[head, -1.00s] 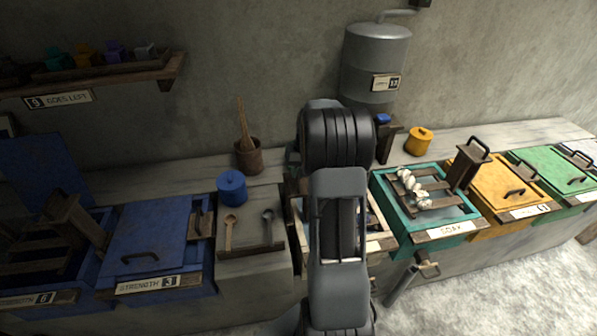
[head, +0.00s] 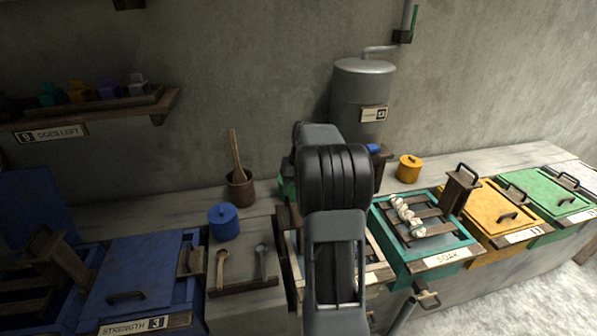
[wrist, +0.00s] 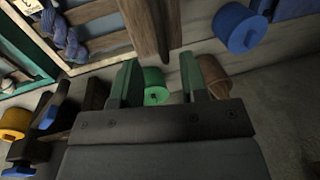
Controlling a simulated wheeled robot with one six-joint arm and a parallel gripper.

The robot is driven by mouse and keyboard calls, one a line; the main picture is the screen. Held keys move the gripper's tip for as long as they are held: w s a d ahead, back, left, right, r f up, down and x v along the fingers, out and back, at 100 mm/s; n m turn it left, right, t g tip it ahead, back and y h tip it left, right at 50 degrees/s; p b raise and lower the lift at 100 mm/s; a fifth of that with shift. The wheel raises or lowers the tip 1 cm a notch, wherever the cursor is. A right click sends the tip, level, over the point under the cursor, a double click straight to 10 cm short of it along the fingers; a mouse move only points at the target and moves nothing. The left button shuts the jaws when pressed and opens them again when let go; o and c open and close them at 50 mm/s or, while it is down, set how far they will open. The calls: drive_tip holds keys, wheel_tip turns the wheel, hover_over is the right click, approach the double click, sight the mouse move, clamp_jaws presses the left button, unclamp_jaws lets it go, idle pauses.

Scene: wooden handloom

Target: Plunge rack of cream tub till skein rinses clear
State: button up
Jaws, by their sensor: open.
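The cream tub (head: 294,258) is in the head view, mostly hidden behind my arm. A blue skein (wrist: 66,38) lies over wooden rack bars (wrist: 95,12) at the upper left of the wrist view, inside a pale-edged tub. A brown wooden post (wrist: 148,25) stands just beyond my fingers; I cannot tell for sure that it is the rack's handle. My gripper (wrist: 160,78) is open, with nothing visibly held. A green pot (wrist: 156,88) shows between the fingers, farther back. The head view hides my gripper behind the arm.
The teal soak tub (head: 445,255) with a white skein (head: 407,215) is to the right, then a yellow lidded tub (head: 492,212). A spoon stand (head: 243,275), a blue pot (head: 223,222) and a blue lidded tub (head: 135,275) are left. A metal tank (head: 361,90) stands behind.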

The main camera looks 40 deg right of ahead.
sight(290, 206)
wheel_tip(290, 206, up, 8)
drive_tip(key=d, duration=0.1)
drive_tip(key=shift+s+d+f, duration=0.2)
drive_tip(key=shift+s+f, duration=0.05)
drive_tip(key=shift+s, duration=0.1)
drive_tip(key=shift+r+p, duration=0.1)
drive_tip(key=shift+p, duration=0.2)
drive_tip(key=f, duration=0.4)
drive_tip(key=a+f, duration=0.1)
drive_tip(key=f, duration=0.4)
drive_tip(key=w+a+f, duration=0.1)
drive_tip(key=f, duration=0.3)
drive_tip(key=shift+w+a+f, duration=0.1)
drive_tip(key=shift+a+f, duration=0.15)
drive_tip(key=shift+f, duration=0.15)
clamp_jaws()
